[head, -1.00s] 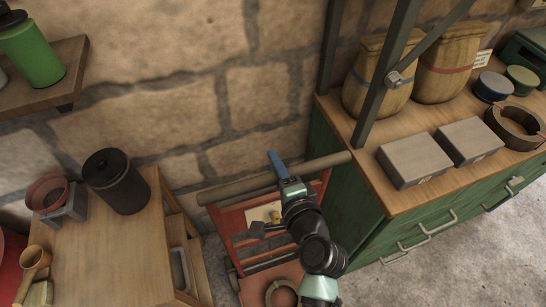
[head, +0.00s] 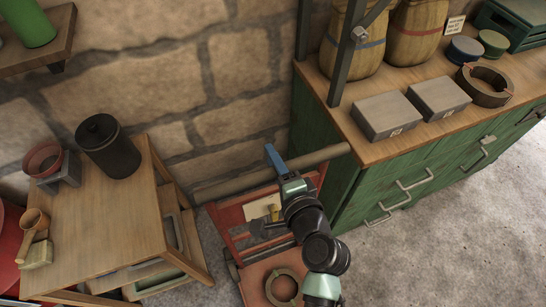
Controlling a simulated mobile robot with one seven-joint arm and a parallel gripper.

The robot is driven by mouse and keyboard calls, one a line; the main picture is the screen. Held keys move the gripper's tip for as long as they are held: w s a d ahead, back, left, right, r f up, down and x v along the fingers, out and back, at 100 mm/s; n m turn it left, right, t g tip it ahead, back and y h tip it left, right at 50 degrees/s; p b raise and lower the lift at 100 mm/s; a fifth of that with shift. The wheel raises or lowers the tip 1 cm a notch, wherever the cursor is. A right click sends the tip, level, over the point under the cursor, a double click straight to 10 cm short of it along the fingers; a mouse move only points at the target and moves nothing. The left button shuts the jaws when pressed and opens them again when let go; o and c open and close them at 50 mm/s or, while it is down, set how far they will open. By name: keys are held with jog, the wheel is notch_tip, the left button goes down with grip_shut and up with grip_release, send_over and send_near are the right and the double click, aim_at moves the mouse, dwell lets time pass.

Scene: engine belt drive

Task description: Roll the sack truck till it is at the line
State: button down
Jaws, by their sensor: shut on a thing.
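The red sack truck (head: 240,236) stands on the floor between the wooden table and the green cabinet. Its long grey-brown handle bar (head: 225,186) crosses the gap near the stone wall, its right end close to the cabinet's corner. My gripper (head: 277,163), with a blue finger showing, is shut on this handle bar; my dark wrist hides part of the truck. A pale card (head: 262,207) and a brown ring (head: 283,288) show on the truck. No floor line is visible in this view.
The table (head: 95,225) is close on the left, carrying a dark canister (head: 108,146). The green cabinet (head: 330,165) is close on the right, with sacks and grey blocks (head: 387,115) on top. Grey floor (head: 420,240) is open at lower right.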

jog(key=c, duration=0.6)
grip_release()
jog(key=shift+b+v, duration=0.95)
jog(key=shift+v, duration=5.5)
